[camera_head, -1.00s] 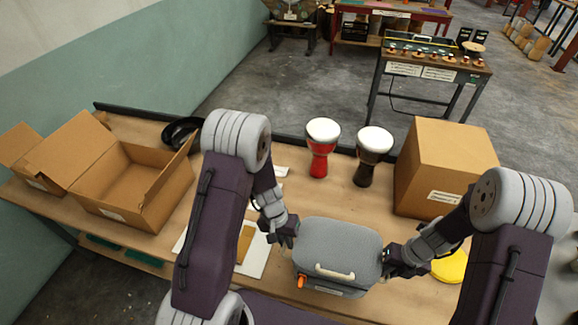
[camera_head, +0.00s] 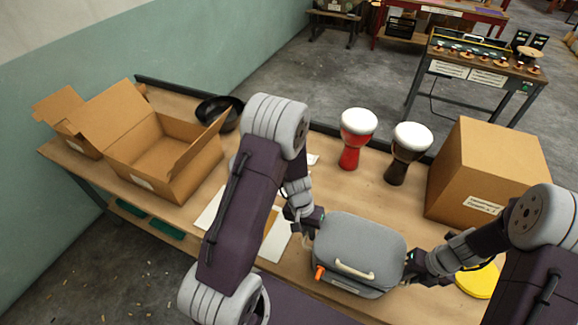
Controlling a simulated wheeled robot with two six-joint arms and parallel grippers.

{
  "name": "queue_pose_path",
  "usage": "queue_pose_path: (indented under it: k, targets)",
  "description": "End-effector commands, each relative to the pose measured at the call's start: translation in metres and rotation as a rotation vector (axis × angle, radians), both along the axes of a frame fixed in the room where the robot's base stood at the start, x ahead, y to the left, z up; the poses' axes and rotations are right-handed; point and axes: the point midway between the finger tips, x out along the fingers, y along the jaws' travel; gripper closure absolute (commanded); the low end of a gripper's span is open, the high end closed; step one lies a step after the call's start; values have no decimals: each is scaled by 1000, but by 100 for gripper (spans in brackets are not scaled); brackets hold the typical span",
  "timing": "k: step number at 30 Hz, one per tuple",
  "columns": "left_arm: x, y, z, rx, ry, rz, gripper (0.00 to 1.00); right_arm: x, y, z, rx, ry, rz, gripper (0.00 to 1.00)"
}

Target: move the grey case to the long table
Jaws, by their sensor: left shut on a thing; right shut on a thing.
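The grey case (camera_head: 360,246), with a cream handle and an orange tag, is at the front of the wooden table (camera_head: 330,188). My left gripper (camera_head: 312,232) is shut on the case's left side. My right gripper (camera_head: 412,265) is shut on its right side. The fingertips are partly hidden against the case. I cannot tell whether the case touches the tabletop or is held just above it. Which table is the long table is not marked.
An open cardboard box (camera_head: 165,155) stands left, a black pan (camera_head: 218,110) behind it. A red drum (camera_head: 355,140), a dark drum (camera_head: 406,155) and a closed box (camera_head: 487,172) stand behind the case. A yellow disc (camera_head: 478,282) lies right. A workbench (camera_head: 478,65) stands across the floor.

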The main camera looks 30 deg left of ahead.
Motion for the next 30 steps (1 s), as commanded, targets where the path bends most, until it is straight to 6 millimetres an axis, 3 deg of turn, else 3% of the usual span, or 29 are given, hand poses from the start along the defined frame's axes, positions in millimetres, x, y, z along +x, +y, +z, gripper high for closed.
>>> queue_pose_path:
  k: [4,6,7,17,20,30]
  targets:
    - [0,0,-19,0,-1,0,100,0,0,-19,-1,-1,0,100]
    - [0,0,-13,1,-1,0,73,0,0,-13,-1,-1,0,73]
    - [0,0,-13,0,-1,0,68,0,0,-13,-1,-1,0,68]
    - [1,1,-10,-1,-2,1,68,0,0,-13,0,0,0,68]
    - [1,3,5,-2,-6,0,68,0,0,-13,0,0,0,68]
    - [-1,20,85,2,-7,1,68,0,0,-13,0,0,0,68]
